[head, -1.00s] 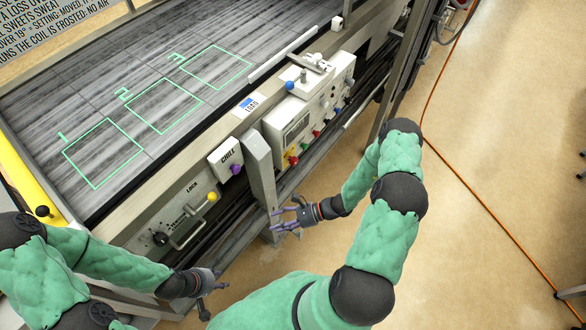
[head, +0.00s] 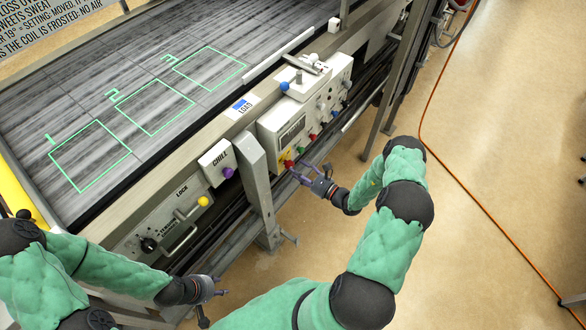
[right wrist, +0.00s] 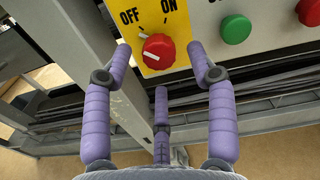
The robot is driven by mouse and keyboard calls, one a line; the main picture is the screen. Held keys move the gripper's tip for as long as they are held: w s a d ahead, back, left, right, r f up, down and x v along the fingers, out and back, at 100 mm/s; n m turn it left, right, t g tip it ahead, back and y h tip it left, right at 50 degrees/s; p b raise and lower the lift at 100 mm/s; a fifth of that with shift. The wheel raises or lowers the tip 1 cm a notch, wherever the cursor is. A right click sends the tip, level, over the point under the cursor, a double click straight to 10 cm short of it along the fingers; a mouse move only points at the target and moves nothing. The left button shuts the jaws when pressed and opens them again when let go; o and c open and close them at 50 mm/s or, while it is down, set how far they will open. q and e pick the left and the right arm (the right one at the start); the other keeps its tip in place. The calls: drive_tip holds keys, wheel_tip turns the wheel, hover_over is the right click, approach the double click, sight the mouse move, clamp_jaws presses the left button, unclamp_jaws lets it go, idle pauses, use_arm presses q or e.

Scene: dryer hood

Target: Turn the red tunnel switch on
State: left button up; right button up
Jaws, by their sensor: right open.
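The red tunnel switch (head: 288,164) is a round knob on a yellow plate at the lower left end of the white control panel. In the right wrist view the knob (right wrist: 159,53) has its white mark turned up-left toward OFF; ON is printed at upper right. My right gripper (head: 303,172) is open, its purple fingers just in front of the panel. In the right wrist view the fingertips stand left and right of the knob, apart from it. My left gripper (head: 213,302) is empty at the lower left, fingers spread, away from the panel.
A green button (right wrist: 236,29) and another red button (right wrist: 309,12) lie right of the yellow plate, close to my right finger. A grey post (head: 255,180) stands left of the panel. The chill box (head: 216,160) with a purple knob is further left.

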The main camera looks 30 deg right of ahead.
sight(290, 165)
drive_tip(key=x, duration=0.3)
drive_tip(key=c, duration=1.2)
drive_tip(key=shift+o, duration=0.2)
